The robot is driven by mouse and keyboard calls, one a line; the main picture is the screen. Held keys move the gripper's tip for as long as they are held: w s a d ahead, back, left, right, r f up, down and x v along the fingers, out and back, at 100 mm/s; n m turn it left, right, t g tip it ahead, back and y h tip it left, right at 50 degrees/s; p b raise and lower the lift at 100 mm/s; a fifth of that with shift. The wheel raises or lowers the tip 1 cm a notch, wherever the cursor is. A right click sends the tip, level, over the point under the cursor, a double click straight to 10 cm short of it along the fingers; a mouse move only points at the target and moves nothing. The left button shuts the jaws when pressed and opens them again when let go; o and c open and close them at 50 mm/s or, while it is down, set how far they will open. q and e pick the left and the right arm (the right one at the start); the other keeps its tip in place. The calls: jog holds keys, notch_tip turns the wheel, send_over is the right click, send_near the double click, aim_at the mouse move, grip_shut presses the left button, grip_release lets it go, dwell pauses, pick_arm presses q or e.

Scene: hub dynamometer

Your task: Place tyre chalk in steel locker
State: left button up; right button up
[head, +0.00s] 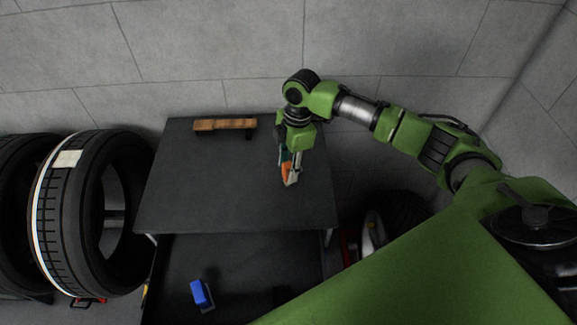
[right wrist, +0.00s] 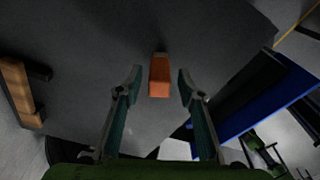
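An orange block (head: 286,168), which may be the tyre chalk, is at the fingers of my right gripper (head: 292,176) over the right part of the dark table top. In the right wrist view the orange block (right wrist: 159,78) lies between the two fingers of the right gripper (right wrist: 160,74). The fingers are apart, with a gap on each side of the block, so the gripper looks open around it. My left gripper is not in view. I cannot make out a steel locker for certain in either view.
The dark table top (head: 195,190) is mostly clear. A wooden-topped piece (head: 225,125) lies at its back edge. A blue object (head: 201,294) is on the lower dark surface in front. Large tyres (head: 65,215) stand at left, and a grey wall is behind.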

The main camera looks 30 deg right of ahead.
notch_tip(320, 180, up, 12)
jog(key=d+b, duration=0.1)
jog(key=b, duration=0.2)
jog(key=shift+d, duration=0.25)
jog(key=shift+s+f, duration=0.1)
jog(key=shift+f, duration=0.05)
